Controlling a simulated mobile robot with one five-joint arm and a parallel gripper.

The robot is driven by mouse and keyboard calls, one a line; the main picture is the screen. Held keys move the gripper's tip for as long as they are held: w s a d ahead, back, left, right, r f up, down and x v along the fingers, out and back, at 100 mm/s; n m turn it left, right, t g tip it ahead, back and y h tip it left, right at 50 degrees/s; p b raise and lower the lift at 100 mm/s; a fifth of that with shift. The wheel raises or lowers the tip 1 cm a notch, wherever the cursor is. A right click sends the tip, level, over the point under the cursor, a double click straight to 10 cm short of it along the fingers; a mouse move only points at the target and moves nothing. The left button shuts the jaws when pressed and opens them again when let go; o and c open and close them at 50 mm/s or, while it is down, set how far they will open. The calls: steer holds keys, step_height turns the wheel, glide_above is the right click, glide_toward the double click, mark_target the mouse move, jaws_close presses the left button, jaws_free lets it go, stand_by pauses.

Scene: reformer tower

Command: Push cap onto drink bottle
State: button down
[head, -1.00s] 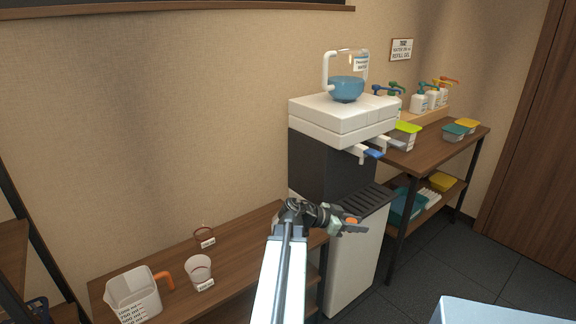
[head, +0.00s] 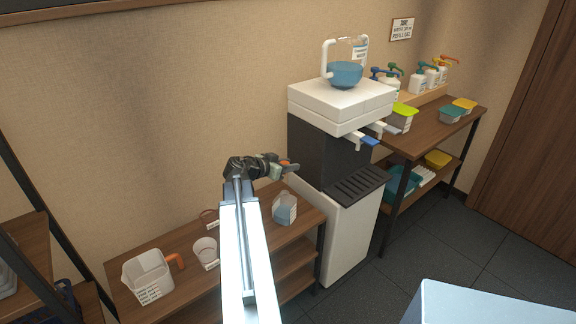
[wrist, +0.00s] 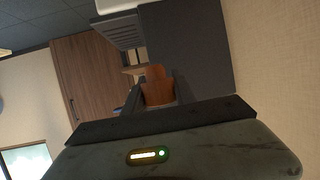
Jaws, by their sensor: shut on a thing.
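My gripper (head: 288,170) is raised above the right end of the low wooden shelf, beside the dark body of the dispenser. In the wrist view, it is shut on an orange-brown piece (wrist: 158,86) held between the two dark fingers. I cannot tell whether this piece is the cap. A clear container with blue liquid (head: 285,208) stands on the shelf below the gripper, apart from it. No drink bottle can be made out for certain in either view.
A clear jug with an orange handle (head: 150,278) and a clear cup (head: 205,252) stand on the low shelf (head: 240,290). The white-topped dispenser (head: 342,105) stands right of it. Pump bottles (head: 420,82) and lidded tubs line the far table. A pale surface (head: 480,305) fills the lower right.

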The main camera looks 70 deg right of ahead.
steer(key=shift+s+f+b, duration=0.1)
steer(key=shift+f+b, duration=1.7)
steer(key=shift+f, duration=0.15)
steer(key=shift+s, duration=0.1)
